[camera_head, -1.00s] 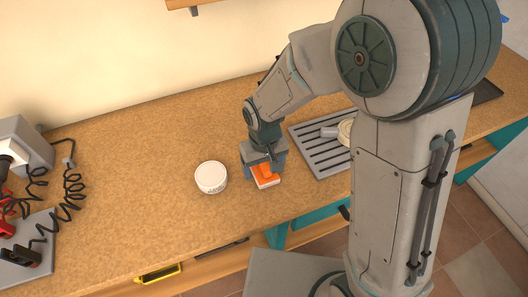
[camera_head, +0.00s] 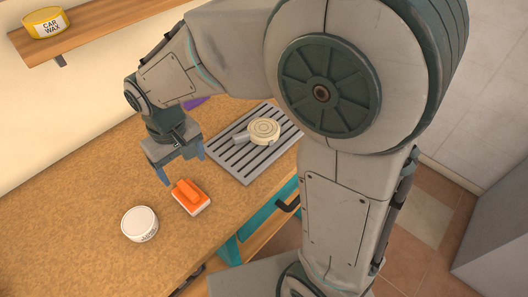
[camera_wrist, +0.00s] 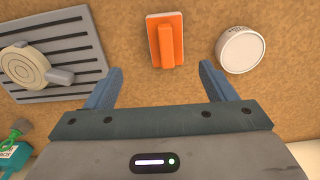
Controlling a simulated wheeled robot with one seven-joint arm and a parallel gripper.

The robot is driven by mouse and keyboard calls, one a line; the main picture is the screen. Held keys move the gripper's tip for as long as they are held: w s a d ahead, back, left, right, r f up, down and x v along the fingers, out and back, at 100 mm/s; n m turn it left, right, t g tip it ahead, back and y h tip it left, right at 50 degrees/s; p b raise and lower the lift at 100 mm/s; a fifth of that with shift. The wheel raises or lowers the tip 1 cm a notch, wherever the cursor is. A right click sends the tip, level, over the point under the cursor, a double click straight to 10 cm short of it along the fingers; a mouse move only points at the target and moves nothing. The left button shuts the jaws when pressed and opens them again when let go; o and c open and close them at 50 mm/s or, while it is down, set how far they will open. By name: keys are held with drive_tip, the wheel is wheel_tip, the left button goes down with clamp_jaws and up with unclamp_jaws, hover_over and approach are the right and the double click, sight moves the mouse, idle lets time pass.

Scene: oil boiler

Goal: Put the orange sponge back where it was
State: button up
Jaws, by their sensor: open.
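The orange sponge (camera_head: 189,197) lies on the cork-coloured worktop, orange block with a raised grip and a pale underside. It also shows in the wrist view (camera_wrist: 166,42), just beyond my fingertips. My gripper (camera_head: 182,178) is open and empty, raised above and behind the sponge, apart from it. Its two blue fingers (camera_wrist: 158,78) spread to either side in the wrist view, with bare worktop between them. A round white tin (camera_head: 140,224) stands to the left of the sponge.
A grey slatted tray (camera_head: 232,165) with a round beige pad with a handle (camera_head: 262,131) on it lies to the right. A shelf (camera_head: 95,25) with a yellow car wax tin (camera_head: 45,23) is above. A teal bottle (camera_wrist: 12,158) shows in the wrist view.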

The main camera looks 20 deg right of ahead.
drive_tip(key=s+d+r+m+t, duration=0.1)
drive_tip(key=s+d+m, duration=0.1)
drive_tip(key=d, duration=0.5)
drive_tip(key=s+d+r+m+t, duration=0.1)
drive_tip(key=s+d+r+m, duration=0.1)
drive_tip(key=d, duration=0.5)
drive_tip(key=s+d+r+m, duration=0.1)
drive_tip(key=s+d+m, duration=0.1)
drive_tip(key=d, duration=0.5)
drive_tip(key=shift+s+d+r+t, duration=0.2)
drive_tip(key=shift+s+r+t, duration=0.15)
drive_tip(key=shift+s, duration=0.5)
